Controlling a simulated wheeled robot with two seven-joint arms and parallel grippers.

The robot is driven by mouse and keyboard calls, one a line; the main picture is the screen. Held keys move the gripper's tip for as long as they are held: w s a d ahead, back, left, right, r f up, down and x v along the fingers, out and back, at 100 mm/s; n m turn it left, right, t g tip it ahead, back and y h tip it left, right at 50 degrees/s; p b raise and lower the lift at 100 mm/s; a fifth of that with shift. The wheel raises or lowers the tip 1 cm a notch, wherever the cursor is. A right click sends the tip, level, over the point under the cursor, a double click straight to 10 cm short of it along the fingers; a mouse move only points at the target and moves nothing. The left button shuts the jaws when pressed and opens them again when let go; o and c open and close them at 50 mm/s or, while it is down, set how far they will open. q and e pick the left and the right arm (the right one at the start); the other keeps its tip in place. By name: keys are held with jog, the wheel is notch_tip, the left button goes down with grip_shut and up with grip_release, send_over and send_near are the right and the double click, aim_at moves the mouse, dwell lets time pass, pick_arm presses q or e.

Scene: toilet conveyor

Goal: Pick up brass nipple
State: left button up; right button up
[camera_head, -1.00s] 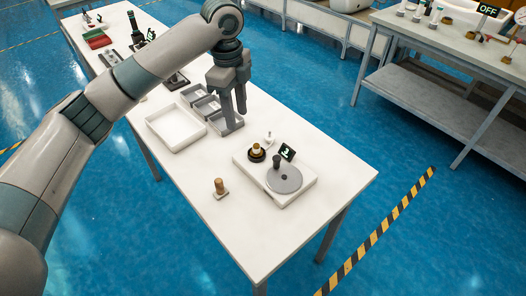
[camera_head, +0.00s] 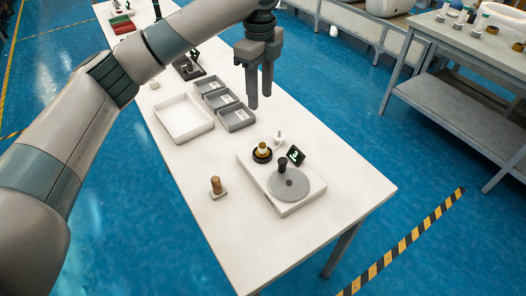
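A small brass-coloured piece (camera_head: 263,147) stands in a dark round base at the back left of a white square platform (camera_head: 254,178). I cannot tell for sure whether it is the brass nipple. My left gripper (camera_head: 260,101) hangs fingers down above the table, just right of the small grey bins (camera_head: 236,118). Its two fingers are apart with nothing visible between them. The bins carry white labels, and their contents are too small to make out. My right gripper is not in view.
The platform also bears a grey disc (camera_head: 305,187) with a dark knob and a small black sign (camera_head: 296,155). A brown peg (camera_head: 215,184) on a small base stands left of it. A white tray (camera_head: 178,134) lies beside the bins. The table's front is clear.

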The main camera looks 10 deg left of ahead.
pick_arm(q)
jog(key=p, duration=0.4)
send_over(262, 144)
jog(key=f, duration=1.1)
jog(key=shift+w+a, duration=0.2)
jog(key=shift+a, duration=0.05)
jog(key=shift+f, duration=0.55)
jog(key=shift+d+f+p, duration=0.1)
jog(key=shift+f+p, duration=0.2)
jog(key=shift+p, duration=0.05)
jog(key=f, duration=0.1)
jog(key=f+p, duration=0.2)
jog(key=f, duration=0.1)
jog(key=shift+s+d, duration=0.2)
jog(key=shift+s, duration=0.05)
jog(key=shift+f, duration=0.3)
jog(key=shift+c, duration=0.4)
grip_shut()
